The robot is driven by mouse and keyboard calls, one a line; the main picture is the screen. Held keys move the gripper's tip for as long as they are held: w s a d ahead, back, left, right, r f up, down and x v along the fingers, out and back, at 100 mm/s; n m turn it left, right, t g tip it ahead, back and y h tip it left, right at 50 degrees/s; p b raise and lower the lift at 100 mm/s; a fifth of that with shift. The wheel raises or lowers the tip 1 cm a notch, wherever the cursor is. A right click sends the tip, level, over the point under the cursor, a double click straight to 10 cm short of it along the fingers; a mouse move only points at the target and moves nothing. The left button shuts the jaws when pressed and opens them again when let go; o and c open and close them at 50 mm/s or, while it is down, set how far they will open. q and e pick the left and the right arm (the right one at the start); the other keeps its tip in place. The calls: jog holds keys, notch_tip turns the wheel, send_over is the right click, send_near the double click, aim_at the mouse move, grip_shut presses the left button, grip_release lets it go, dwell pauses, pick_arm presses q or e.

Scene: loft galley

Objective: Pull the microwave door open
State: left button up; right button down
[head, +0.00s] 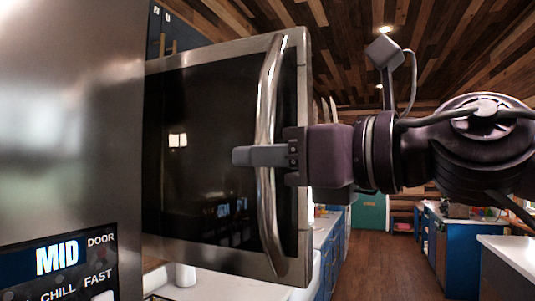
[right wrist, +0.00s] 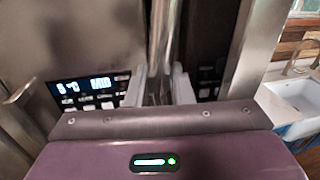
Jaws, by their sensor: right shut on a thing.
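The microwave door (head: 205,130) shows in the head view as a dark glass panel in a steel frame. A curved vertical steel handle (head: 268,85) runs along its right side. My right gripper (head: 262,155) comes in from the right and is shut on the handle at about mid-height. In the right wrist view the handle (right wrist: 162,40) stands between the two fingers of this gripper (right wrist: 159,88). The nearby steel appliance hides the door's left edge, so I cannot tell how far the door stands open. My left gripper is not in view.
A steel appliance front (head: 70,110) with a lit panel (head: 58,258) stands close at the left. A white counter (head: 240,286) lies below the door. A wooden-floored aisle (head: 380,265) runs back at the right, beside blue cabinets (head: 455,245). The right wrist view shows a white sink (right wrist: 298,95).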

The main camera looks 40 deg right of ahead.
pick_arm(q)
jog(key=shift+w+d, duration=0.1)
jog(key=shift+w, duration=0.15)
pick_arm(e)
jog(key=shift+d+r, duration=0.15)
jog(key=shift+r, duration=0.2)
jog(key=c, duration=1.5)
grip_release()
jog(key=shift+c, duration=0.2)
jog(key=shift+o, duration=1.1)
jog(key=shift+a+f, duration=0.2)
jog(key=shift+s+d+f, duration=0.1)
jog(key=shift+s, duration=0.05)
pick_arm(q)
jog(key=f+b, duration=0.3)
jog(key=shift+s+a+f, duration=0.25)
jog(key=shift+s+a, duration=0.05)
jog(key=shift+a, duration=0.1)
pick_arm(e)
jog(key=v, duration=0.7)
jog(key=shift+s, duration=0.25)
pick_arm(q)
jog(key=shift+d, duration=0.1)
